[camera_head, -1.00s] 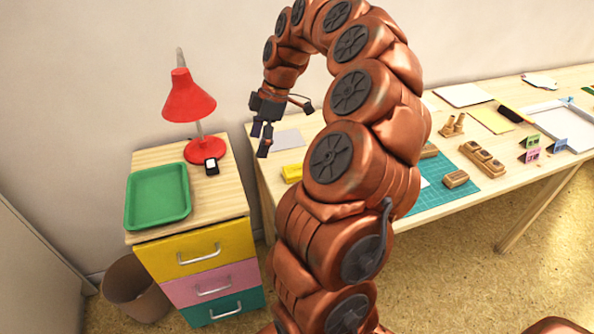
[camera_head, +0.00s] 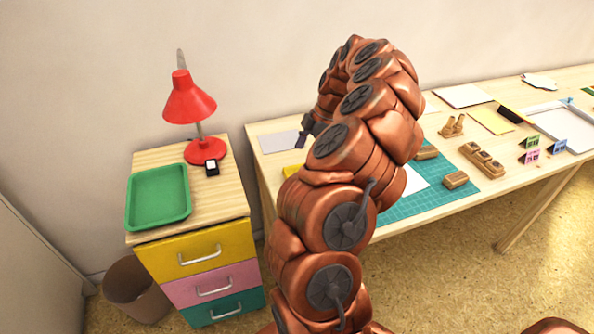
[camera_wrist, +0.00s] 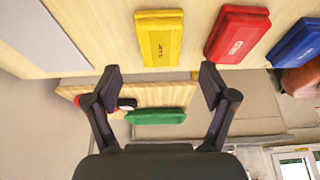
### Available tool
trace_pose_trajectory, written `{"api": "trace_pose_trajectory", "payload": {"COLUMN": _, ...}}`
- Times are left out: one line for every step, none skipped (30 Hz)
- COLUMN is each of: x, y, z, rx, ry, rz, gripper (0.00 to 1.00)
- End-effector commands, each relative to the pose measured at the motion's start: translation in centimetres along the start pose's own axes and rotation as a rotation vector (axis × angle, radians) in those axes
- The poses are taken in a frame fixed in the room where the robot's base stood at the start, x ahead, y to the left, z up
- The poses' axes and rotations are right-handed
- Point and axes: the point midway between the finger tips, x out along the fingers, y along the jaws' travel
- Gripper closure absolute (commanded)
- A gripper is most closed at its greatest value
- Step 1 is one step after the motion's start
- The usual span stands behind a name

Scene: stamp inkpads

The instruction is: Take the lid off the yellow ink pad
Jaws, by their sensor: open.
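The yellow ink pad (camera_wrist: 160,40) is a flat yellow block with small dark lettering on top, on the table near its edge in the wrist view. In the head view only a sliver of yellow (camera_head: 290,170) shows beside my arm. My gripper (camera_wrist: 160,84) is open and empty in the wrist view. Its fingers are spread wider than the yellow pad, which appears between and beyond them, apart from both. In the head view my arm hides most of the gripper; a dark finger (camera_head: 301,139) shows over the table.
A red ink pad (camera_wrist: 238,35) and a blue ink pad (camera_wrist: 295,46) lie to the right of the yellow one. A grey sheet (camera_head: 281,142) lies on the table. The drawer cabinet (camera_head: 150,152) beside it holds a green tray (camera_head: 158,197) and red lamp (camera_head: 189,104).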

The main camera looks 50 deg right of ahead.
Motion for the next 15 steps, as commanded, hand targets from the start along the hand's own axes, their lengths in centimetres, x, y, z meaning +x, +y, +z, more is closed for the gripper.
{"api": "trace_pose_trajectory", "payload": {"x": 0.3, "y": -0.1, "z": 0.0, "rx": 0.000, "ry": 0.001, "rz": -0.003, "gripper": 0.17}}
{"api": "trace_pose_trajectory", "payload": {"x": 0.6, "y": -0.1, "z": -0.1, "rx": 0.000, "ry": 0.002, "rz": -0.004, "gripper": 0.17}}
{"api": "trace_pose_trajectory", "payload": {"x": 1.1, "y": -0.1, "z": -0.1, "rx": 0.001, "ry": 0.002, "rz": -0.005, "gripper": 0.17}}
{"api": "trace_pose_trajectory", "payload": {"x": 1.4, "y": -0.1, "z": 0.0, "rx": 0.001, "ry": 0.002, "rz": -0.005, "gripper": 0.17}}
{"api": "trace_pose_trajectory", "payload": {"x": 1.8, "y": -0.1, "z": 0.0, "rx": 0.002, "ry": 0.002, "rz": -0.004, "gripper": 0.17}}
{"api": "trace_pose_trajectory", "payload": {"x": 2.4, "y": -0.1, "z": 0.0, "rx": 0.002, "ry": 0.002, "rz": -0.003, "gripper": 0.17}}
{"api": "trace_pose_trajectory", "payload": {"x": 2.9, "y": -0.1, "z": 0.0, "rx": 0.002, "ry": 0.003, "rz": -0.004, "gripper": 0.17}}
{"api": "trace_pose_trajectory", "payload": {"x": 3.4, "y": -0.1, "z": 0.0, "rx": 0.001, "ry": 0.003, "rz": -0.007, "gripper": 0.17}}
{"api": "trace_pose_trajectory", "payload": {"x": 3.9, "y": -0.2, "z": -0.1, "rx": 0.001, "ry": 0.004, "rz": -0.008, "gripper": 0.17}}
{"api": "trace_pose_trajectory", "payload": {"x": 4.2, "y": -0.2, "z": -0.1, "rx": 0.001, "ry": 0.003, "rz": -0.007, "gripper": 0.17}}
{"api": "trace_pose_trajectory", "payload": {"x": 4.4, "y": -0.1, "z": 0.0, "rx": 0.001, "ry": 0.003, "rz": -0.005, "gripper": 0.17}}
{"api": "trace_pose_trajectory", "payload": {"x": 4.6, "y": -0.1, "z": 0.0, "rx": 0.002, "ry": 0.002, "rz": -0.003, "gripper": 0.17}}
{"api": "trace_pose_trajectory", "payload": {"x": 4.7, "y": 0.0, "z": 0.0, "rx": 0.002, "ry": 0.002, "rz": -0.001, "gripper": 0.17}}
{"api": "trace_pose_trajectory", "payload": {"x": 4.7, "y": 0.0, "z": 0.0, "rx": 0.002, "ry": 0.001, "rz": -0.001, "gripper": 0.17}}
{"api": "trace_pose_trajectory", "payload": {"x": 4.7, "y": 0.0, "z": 0.0, "rx": 0.002, "ry": 0.001, "rz": 0.000, "gripper": 0.17}}
